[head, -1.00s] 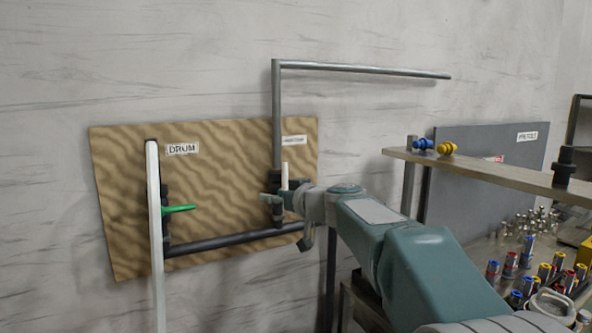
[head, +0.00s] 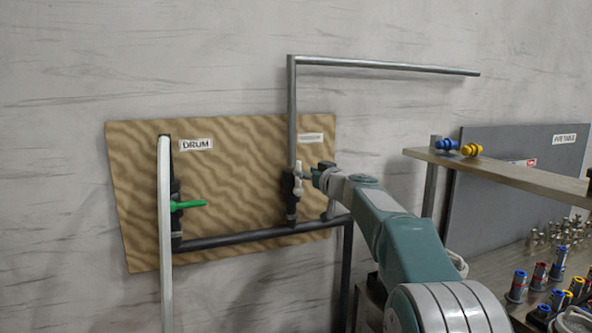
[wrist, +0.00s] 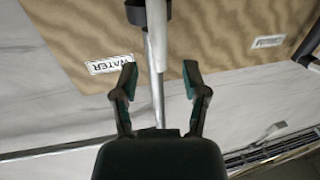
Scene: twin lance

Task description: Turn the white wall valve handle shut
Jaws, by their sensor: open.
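The white valve handle (head: 298,182) shows as a short pale piece in front of the dark valve body (head: 291,200) on the grey upright pipe. My gripper (head: 309,176) is right beside it and hides part of it. In the wrist view the white handle (wrist: 157,35) comes down from the top, and its near end lies between the tips of my open gripper (wrist: 160,76). There is a gap on both sides, and I see no finger contact.
A green handle (head: 188,205) sits on a second valve by the white pipe (head: 164,235), under a DRUM label. A dark pipe (head: 262,238) crosses low on the wooden board (head: 235,150). A shelf (head: 510,170) and cluttered bench stand right.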

